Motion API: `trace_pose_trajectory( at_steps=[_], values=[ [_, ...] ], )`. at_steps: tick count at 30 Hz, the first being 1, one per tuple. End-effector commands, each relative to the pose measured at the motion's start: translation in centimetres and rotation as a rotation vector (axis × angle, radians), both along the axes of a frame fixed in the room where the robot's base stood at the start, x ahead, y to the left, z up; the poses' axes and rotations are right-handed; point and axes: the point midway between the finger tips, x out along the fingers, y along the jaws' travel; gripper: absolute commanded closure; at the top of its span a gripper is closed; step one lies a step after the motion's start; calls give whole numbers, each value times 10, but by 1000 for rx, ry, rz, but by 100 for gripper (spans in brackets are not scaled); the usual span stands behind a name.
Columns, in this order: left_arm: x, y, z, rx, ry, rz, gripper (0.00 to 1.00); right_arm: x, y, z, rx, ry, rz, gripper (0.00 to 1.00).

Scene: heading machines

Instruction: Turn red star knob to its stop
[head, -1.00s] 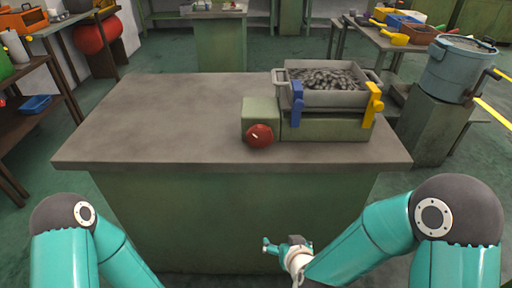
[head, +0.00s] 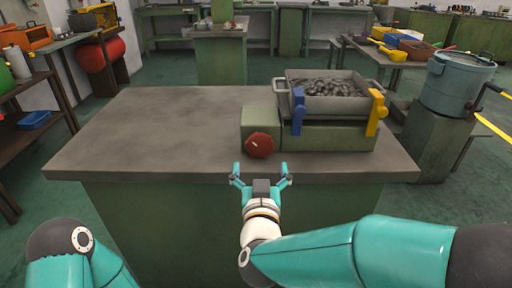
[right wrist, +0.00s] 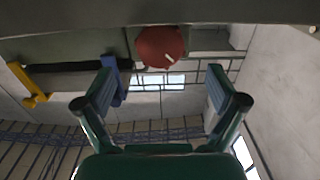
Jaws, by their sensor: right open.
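The red star knob (head: 260,145) sits on the front of a green block (head: 262,115) at the left end of the green machine on the bench. A short pale mark shows on its face. My right gripper (head: 260,177) is open and empty at the bench's front edge, just in front of the knob and apart from it. In the right wrist view the knob (right wrist: 161,46) lies beyond the open fingers (right wrist: 161,95), centred between them. My left gripper is out of view; only part of the left arm shows at the lower left.
A grey tray (head: 290,104) of dark metal parts rests on the machine, with a blue lever (head: 297,112) and a yellow lever (head: 376,113) in front. The bench top (head: 150,135) is clear at left. A blue-grey bin (head: 455,85) stands at right.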

Motion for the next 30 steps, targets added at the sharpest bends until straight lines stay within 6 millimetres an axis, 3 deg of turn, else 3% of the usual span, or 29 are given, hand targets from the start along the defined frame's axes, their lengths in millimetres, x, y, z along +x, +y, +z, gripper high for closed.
trace_pose_trajectory(
  at_steps=[6, 12, 26, 30],
  values=[
    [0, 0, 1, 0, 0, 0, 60, 47, -1, -1, 0, 1, -2, 5],
    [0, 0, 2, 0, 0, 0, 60, 75, 0, 0, 0, 0, 0, 5],
    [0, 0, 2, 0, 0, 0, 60, 86, 1, -1, -1, 1, 3, 5],
    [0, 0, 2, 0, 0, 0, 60, 86, 1, -1, 0, 1, 3, 28]
  ],
)
